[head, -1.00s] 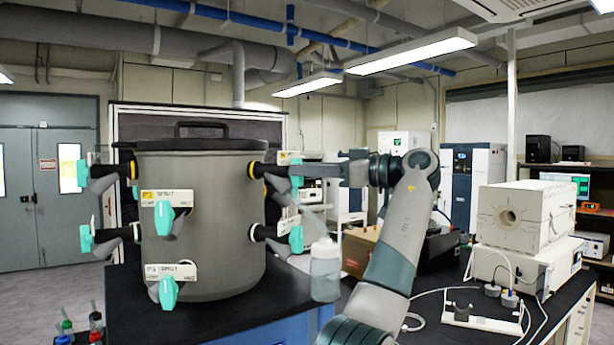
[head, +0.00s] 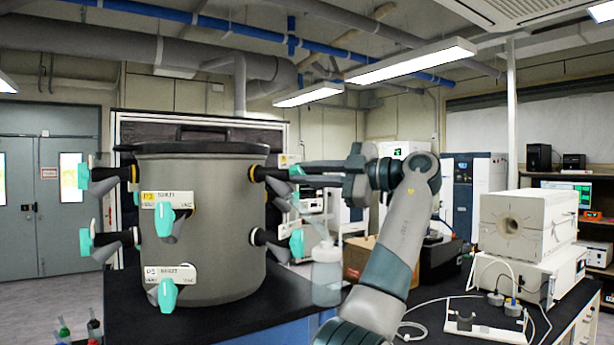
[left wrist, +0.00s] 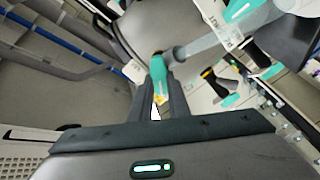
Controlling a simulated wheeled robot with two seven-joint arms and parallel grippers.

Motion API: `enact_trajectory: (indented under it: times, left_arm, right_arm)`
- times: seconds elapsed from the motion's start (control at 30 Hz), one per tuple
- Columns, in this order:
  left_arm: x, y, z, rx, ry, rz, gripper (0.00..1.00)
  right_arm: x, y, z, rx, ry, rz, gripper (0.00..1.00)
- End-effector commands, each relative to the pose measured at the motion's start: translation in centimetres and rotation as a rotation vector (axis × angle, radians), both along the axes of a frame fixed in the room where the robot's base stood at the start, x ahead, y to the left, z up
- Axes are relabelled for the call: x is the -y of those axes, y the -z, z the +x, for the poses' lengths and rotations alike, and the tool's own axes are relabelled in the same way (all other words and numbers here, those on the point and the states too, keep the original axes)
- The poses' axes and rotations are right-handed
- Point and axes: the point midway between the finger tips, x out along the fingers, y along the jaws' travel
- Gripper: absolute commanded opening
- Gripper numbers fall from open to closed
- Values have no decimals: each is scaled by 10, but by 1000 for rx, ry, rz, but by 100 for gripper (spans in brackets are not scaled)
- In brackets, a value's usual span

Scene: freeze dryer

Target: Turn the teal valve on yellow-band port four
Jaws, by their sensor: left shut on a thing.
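A grey drum-shaped vessel (head: 210,225) carries several ports with teal valve handles. On its upper right side is a port with a yellow band (head: 251,174) and a black stem. My left gripper (head: 305,179) is at the outer end of this port, closed on its teal valve handle (head: 297,170), which is mostly hidden in the head view. In the left wrist view the teal handle (left wrist: 159,68) sits between the tips of the two dark fingers (left wrist: 163,88). My right gripper is not in view.
Other teal valves are on the front, upper (head: 165,219) and lower (head: 167,294), and on the lower right port (head: 296,243). A clear bottle (head: 326,275) stands close below my left arm. A white furnace-like box (head: 520,227) is at the right.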

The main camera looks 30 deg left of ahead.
Motion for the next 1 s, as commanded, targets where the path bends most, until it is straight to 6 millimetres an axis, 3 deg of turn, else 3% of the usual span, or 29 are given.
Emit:
enact_trajectory:
  times: [0.67,0.7,0.77,1.0]
  left_arm:
    - [0,1,0,90,0,11,0]
    - [0,1,0,90,0,11,20]
    - [0,1,0,90,0,11,34]
    - [0,1,0,89,0,12,34]
  right_arm:
    - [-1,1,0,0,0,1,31]
    - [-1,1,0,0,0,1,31]
    - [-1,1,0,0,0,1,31]
    - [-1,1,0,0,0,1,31]
